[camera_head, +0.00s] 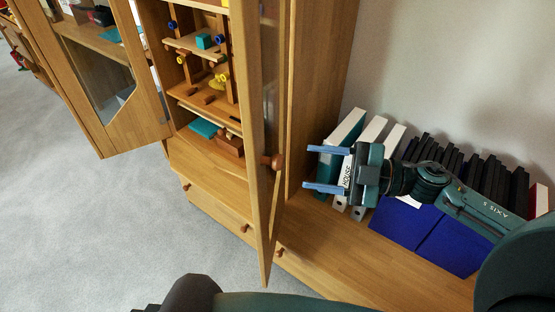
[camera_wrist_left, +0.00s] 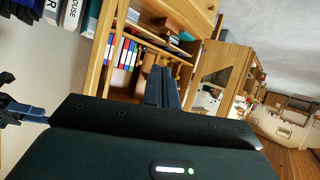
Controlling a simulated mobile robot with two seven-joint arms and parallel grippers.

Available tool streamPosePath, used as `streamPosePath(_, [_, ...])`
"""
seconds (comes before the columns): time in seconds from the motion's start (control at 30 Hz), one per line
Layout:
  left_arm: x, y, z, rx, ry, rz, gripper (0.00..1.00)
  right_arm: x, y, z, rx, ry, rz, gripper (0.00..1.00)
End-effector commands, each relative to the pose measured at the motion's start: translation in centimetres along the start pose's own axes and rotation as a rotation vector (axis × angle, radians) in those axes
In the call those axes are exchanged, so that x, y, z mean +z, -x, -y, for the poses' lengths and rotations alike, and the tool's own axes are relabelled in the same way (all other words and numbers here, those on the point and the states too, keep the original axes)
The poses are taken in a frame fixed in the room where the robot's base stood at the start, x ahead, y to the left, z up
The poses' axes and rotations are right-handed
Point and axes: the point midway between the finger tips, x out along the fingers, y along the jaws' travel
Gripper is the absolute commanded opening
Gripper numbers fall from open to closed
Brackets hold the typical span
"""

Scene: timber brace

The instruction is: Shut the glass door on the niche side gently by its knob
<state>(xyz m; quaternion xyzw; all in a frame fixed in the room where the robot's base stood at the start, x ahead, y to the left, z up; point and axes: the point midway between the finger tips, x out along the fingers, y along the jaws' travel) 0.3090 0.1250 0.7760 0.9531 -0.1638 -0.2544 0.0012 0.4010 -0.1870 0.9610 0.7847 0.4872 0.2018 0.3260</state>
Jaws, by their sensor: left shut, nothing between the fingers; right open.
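The niche-side glass door (camera_head: 256,110) stands open in the head view, seen almost edge-on and jutting toward me. Its round brown knob (camera_head: 276,162) is on the side facing the niche. My right gripper (camera_head: 311,168) is open, with its blue fingers pointing left at the knob. A small gap shows between fingertips and knob, with nothing between the fingers. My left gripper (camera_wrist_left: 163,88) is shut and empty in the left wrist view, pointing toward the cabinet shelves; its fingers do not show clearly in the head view.
The other glass door (camera_head: 92,70) stands open at the left. Shelves between hold small toy-like items. Below are drawers with knobs (camera_head: 245,228). Beside and behind my right gripper, white and teal binders (camera_head: 345,130), dark upright items and blue boxes (camera_head: 455,245) crowd the niche's wooden top (camera_head: 345,262).

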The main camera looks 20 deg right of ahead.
Motion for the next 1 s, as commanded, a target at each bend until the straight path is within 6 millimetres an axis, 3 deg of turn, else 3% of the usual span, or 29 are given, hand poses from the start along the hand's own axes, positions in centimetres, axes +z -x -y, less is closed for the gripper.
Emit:
streamPosePath(0.2, [-0.5,0.4,0.1,-0.008,-0.013,0.009,0.00,-0.2,-4.4,-0.3,0.005,0.000,-0.003,0.50])
streamPosePath(0.4, [-0.6,0.6,0.2,-0.013,-0.025,0.015,0.00,-0.1,-7.0,-0.2,0.003,-0.001,-0.001,0.50])
streamPosePath(0.8, [-0.2,0.6,0.5,-0.014,-0.039,0.025,0.00,0.1,-7.8,0.0,0.002,-0.002,0.001,0.50])
streamPosePath(1.0, [-0.2,0.6,0.4,-0.013,-0.039,0.025,0.00,0.1,-7.8,0.0,0.002,-0.002,0.001,0.35])
